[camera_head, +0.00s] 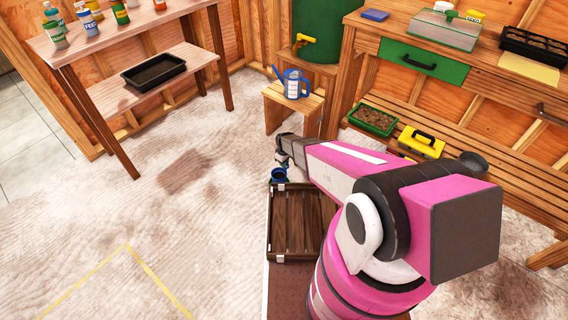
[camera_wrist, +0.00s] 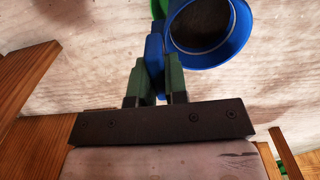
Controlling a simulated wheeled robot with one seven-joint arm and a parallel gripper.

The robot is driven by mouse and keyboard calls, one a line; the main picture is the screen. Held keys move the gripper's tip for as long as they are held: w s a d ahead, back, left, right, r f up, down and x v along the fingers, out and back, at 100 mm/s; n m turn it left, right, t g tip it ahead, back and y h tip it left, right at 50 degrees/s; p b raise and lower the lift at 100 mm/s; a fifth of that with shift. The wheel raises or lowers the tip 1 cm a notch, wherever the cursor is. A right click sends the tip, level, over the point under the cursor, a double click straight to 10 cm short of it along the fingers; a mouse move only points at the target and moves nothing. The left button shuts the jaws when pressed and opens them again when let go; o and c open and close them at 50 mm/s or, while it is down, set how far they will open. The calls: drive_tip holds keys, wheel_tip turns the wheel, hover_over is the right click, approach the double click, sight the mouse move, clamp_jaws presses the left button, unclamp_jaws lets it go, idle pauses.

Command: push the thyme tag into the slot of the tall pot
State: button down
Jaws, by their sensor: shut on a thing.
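My gripper (camera_wrist: 157,88) points down. Its two dark green fingers are shut on a narrow blue piece (camera_wrist: 153,55). No lettering shows on this piece, so I cannot tell if it is the thyme tag. A round blue container (camera_wrist: 247,30) with a dark inside is just right of the fingers, close to the piece; I cannot tell if they touch or are joined. In the head view the blue container (camera_head: 278,175) shows small under my gripper (camera_head: 284,163), past the far end of the wooden crate. I make out no slot or tall pot for certain.
The slatted wooden crate (camera_head: 272,225) lies beside my arm. A stool (camera_head: 274,92) with a blue watering can (camera_head: 292,84) stands behind. A workbench (camera_head: 490,75) is at right, a shelf table (camera_head: 108,35) at left. The floor at left is clear.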

drive_tip(key=shift+f, duration=0.3)
idle(0.5)
drive_tip(key=c, duration=1.1)
unclamp_jaws()
